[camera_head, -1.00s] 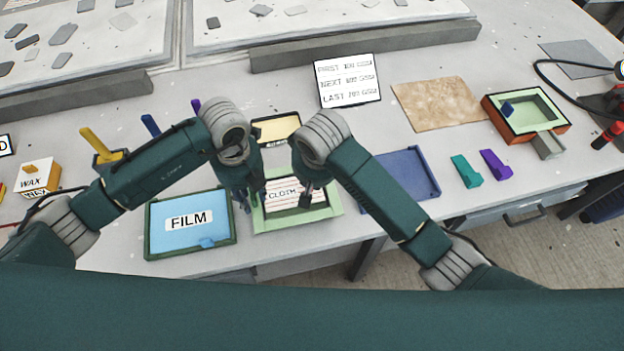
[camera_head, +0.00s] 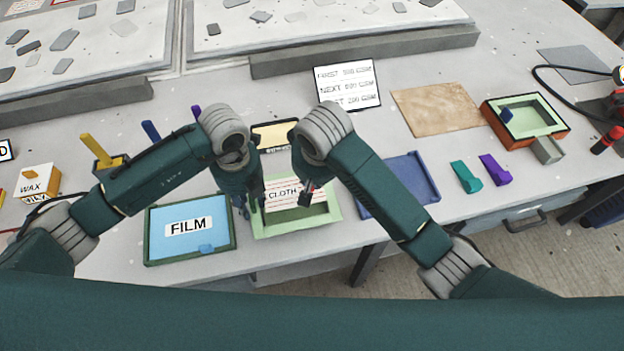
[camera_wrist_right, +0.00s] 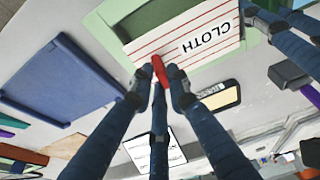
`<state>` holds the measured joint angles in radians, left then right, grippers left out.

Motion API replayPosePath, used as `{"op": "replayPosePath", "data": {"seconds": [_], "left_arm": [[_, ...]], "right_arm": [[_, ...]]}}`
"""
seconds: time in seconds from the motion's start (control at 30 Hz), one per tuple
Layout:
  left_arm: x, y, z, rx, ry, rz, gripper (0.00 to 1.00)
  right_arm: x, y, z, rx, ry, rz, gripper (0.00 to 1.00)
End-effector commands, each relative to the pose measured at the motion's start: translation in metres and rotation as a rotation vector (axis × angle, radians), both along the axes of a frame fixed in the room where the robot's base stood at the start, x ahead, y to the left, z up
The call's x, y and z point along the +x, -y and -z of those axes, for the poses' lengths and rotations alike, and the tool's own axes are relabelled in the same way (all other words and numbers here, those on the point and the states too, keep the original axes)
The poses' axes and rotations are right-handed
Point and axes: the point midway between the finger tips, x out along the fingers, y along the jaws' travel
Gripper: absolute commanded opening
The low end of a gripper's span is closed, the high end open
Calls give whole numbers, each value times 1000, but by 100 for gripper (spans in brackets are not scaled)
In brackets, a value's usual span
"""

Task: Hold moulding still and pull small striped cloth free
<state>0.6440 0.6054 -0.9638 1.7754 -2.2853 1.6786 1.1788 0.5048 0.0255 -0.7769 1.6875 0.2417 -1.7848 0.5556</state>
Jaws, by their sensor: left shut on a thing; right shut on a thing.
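The small striped cloth (camera_head: 285,196), white with red stripes and marked CLOTH, is over the far part of the pale green moulding (camera_head: 290,231); bare moulding floor shows in front of it. My right gripper (camera_head: 308,190) is shut on the cloth's red tab, clear in the right wrist view (camera_wrist_right: 160,70). My left gripper (camera_head: 247,208) is at the moulding's left side, shut on its rim. In the right wrist view the left fingers (camera_wrist_right: 262,22) show at the moulding's edge (camera_wrist_right: 265,55). The left contact is partly hidden in the head view.
A green-framed blue FILM tray (camera_head: 190,255) stands just left. An empty blue tray (camera_head: 398,184) stands close on the right. A yellow-topped dark tray (camera_head: 275,135) and a lettered card (camera_head: 347,84) lie behind. Teal (camera_head: 466,177) and purple (camera_head: 494,170) pieces lie farther right.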

Motion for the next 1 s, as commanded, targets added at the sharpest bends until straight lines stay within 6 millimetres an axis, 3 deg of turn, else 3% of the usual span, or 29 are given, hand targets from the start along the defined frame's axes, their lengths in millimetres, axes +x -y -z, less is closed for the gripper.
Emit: {"op": "replayPosePath", "data": {"seconds": [0.43,1.0], "left_arm": [[-1,4,0,-9,-1,5,0],[-1,5,0,-10,1,6,0]], "right_arm": [[-3,-4,-3,8,-4,-8,0],[-2,-5,-39,11,-1,-7,0]]}}
